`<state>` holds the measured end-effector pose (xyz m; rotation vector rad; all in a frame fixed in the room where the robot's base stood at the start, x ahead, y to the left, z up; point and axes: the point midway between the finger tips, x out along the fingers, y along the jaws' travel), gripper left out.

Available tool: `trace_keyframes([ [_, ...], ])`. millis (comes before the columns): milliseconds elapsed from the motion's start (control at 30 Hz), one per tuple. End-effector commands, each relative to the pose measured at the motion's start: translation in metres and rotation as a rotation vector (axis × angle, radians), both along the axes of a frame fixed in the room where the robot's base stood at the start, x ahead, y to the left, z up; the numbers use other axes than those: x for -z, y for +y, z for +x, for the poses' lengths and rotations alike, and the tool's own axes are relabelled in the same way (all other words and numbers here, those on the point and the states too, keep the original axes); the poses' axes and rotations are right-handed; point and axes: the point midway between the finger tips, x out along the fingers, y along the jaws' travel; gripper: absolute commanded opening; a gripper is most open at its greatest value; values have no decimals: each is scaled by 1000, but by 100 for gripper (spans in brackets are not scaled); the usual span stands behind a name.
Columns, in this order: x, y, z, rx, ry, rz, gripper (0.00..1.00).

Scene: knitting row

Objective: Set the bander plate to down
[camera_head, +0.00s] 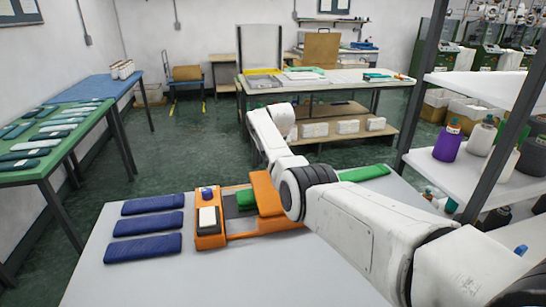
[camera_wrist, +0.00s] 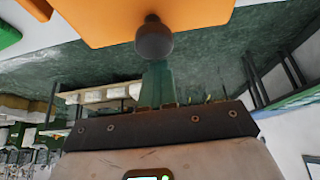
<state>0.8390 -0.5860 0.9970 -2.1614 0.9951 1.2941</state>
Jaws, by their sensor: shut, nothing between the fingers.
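The orange bander (camera_head: 258,222) stands on the light grey table in the head view. Its flat orange plate (camera_head: 267,193) stands tilted up above the base, with my arm partly in front of it. In the wrist view the plate (camera_wrist: 100,14) fills the top, with a dark round knob (camera_wrist: 153,38) on its edge. My gripper (camera_wrist: 157,72) is shut and empty, its greenish fingers pointing at the knob. The fingertips end at or just behind the knob; I cannot tell whether they touch. My arm hides the fingers in the head view.
Dark blue bundles (camera_head: 148,224) lie left of the bander. A green bundle (camera_head: 365,173) lies to the right, beyond my arm. A white shelf (camera_head: 440,177) with bottles stands at the right. The table (camera_head: 190,280) is clear in front.

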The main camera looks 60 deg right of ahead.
Motion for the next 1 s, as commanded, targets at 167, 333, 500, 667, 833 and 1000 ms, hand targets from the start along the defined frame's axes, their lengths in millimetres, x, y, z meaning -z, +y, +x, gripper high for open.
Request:
trace_keyframes([
  [167, 16, 6, -7, 2, 28, 30, 19],
  [333, 19, 8, -6, 0, 30, 36, 35],
  [500, 20, 9, -5, -3, 28, 38, 51],
  [667, 16, 7, -5, -1, 23, 30, 65],
  [833, 13, 5, -5, 0, 21, 27, 65],
  [1000, 9, 6, -5, 0, 20, 24, 65],
])
